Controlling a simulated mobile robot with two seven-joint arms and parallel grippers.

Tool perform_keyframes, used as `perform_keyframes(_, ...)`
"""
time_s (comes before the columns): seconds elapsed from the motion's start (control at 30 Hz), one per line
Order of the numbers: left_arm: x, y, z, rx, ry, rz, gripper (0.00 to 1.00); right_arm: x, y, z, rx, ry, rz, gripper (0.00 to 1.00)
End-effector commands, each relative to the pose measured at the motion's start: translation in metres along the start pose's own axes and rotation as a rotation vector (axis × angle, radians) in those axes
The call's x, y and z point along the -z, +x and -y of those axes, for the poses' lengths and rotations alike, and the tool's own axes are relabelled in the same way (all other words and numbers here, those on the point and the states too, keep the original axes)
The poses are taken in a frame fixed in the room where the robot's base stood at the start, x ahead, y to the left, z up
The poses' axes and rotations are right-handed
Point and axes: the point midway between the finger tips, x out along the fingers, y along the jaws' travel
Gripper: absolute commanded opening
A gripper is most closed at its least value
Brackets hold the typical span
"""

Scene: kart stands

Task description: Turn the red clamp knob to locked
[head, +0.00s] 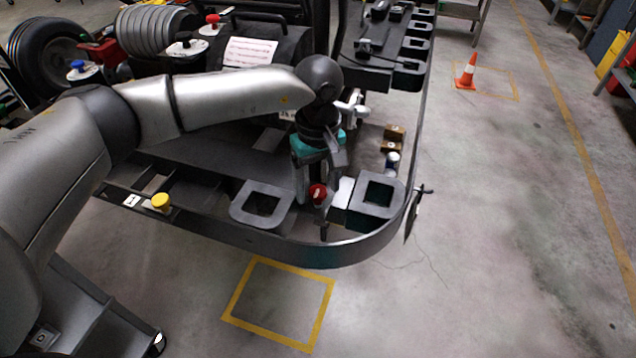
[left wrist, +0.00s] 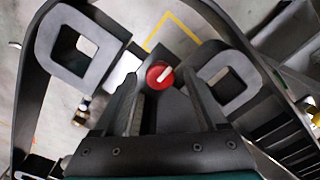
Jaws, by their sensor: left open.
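A red clamp knob (head: 317,192) stands near the front corner of the kart stand's dark frame (head: 290,250), between two dark square-holed blocks. In the left wrist view the red knob (left wrist: 159,74) is round, with a white pointer mark slanting to the upper right. My left gripper (head: 317,172) reaches down over this corner. Its jaws are open, and the knob shows between the two fingers in the left wrist view. I cannot tell whether a finger touches it. My right gripper is not in view.
The square-holed blocks (head: 262,205) and (head: 376,203) flank the knob. A yellow knob (head: 160,201) is farther left. Another red knob (head: 212,18) and a blue knob (head: 77,65) are at the back. An orange cone (head: 467,72) stands on open floor at right.

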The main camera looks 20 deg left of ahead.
Motion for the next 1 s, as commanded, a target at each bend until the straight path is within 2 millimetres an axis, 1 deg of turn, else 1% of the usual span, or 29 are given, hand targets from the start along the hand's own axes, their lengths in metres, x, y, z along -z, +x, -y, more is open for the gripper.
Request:
perform_keyframes(0.13,0.000,-0.002,0.000,0.000,0.000,0.000,0.74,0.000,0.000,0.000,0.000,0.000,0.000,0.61)
perform_keyframes(0.27,0.000,-0.016,0.000,-0.002,-0.001,0.000,0.74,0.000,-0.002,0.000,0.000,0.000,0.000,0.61)
perform_keyframes(0.37,0.001,-0.036,-0.001,-0.004,0.000,-0.003,0.74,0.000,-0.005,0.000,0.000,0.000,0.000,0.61)
perform_keyframes(0.6,0.000,-0.095,-0.001,-0.003,0.001,-0.002,0.74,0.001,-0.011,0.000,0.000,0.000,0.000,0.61)
perform_keyframes(0.7,0.000,-0.116,-0.001,-0.004,0.000,-0.002,0.74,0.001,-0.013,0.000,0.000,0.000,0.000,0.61)
perform_keyframes(0.83,0.000,-0.137,-0.001,-0.002,0.000,-0.001,0.74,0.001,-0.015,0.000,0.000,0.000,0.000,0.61)
perform_keyframes(1.0,0.000,-0.150,0.000,-0.001,-0.001,-0.001,0.74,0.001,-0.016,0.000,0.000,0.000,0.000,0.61)
